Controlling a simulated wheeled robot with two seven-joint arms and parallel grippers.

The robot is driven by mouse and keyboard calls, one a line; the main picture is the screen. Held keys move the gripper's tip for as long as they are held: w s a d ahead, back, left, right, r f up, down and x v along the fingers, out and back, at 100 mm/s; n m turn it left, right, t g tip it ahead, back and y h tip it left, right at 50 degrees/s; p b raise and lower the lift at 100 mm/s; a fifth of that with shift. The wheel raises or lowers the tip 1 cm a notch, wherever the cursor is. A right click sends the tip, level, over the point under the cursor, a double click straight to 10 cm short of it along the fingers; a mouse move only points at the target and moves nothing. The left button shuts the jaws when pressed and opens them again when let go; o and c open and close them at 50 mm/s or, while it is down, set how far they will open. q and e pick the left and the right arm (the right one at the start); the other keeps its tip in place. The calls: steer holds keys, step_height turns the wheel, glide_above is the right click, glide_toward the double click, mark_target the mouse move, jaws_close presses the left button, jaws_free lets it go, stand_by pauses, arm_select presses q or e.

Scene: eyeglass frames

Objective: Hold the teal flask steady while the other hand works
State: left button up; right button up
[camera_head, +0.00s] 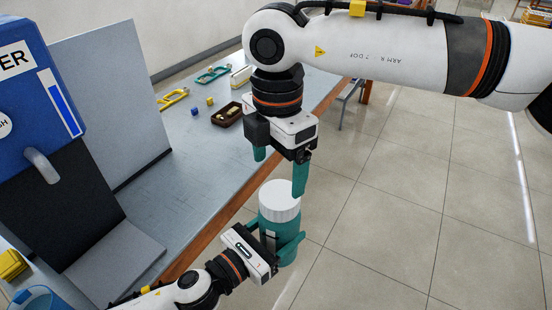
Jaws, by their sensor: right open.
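The teal flask (280,227) with a white lid (280,195) is upright, off the front edge of the table and over the floor. My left gripper (271,238) comes from the lower left and is shut on the body of the flask, with its teal fingers on either side. My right gripper (279,168) points down just above the lid. Its two teal fingers are apart with nothing between them. The right fingertip overlaps the lid's top edge in this view, and I cannot tell whether it touches.
The grey table (195,170) holds a brown tray (227,115) with small items, eyeglass frames (212,75), a yellow frame (173,98) and small cubes. A blue machine (38,90) and grey panel (110,90) stand at left. Floor at right is clear.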

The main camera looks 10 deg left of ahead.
mark_target(278, 194)
step_height(278, 194, down, 8)
steer(key=shift+r, duration=0.25)
